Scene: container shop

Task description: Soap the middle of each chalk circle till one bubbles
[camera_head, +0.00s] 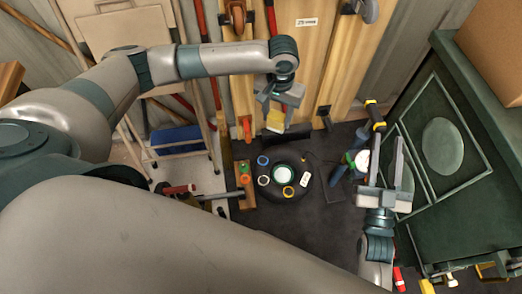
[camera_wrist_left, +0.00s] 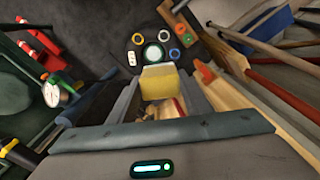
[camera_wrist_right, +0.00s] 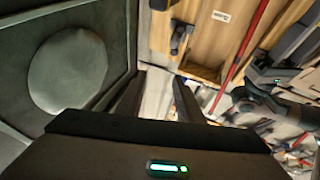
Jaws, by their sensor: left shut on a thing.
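My left gripper (camera_head: 275,121) is shut on a yellow sponge-like block (camera_wrist_left: 158,82), held above the floor in front of the wooden boards. A pale round chalk circle (camera_head: 442,146) is on the dark green panelled face at the right. It also shows large in the right wrist view (camera_wrist_right: 67,70). No bubbles show on the visible circles.
A round black tray (camera_head: 284,199) with several coloured rings lies on the dark floor. A green gauge (camera_wrist_left: 54,95) with a white dial stands near the green unit (camera_head: 470,190). A cardboard box (camera_head: 495,45) sits on top. Wooden boards (camera_head: 312,70) line the back; folding chairs stand left.

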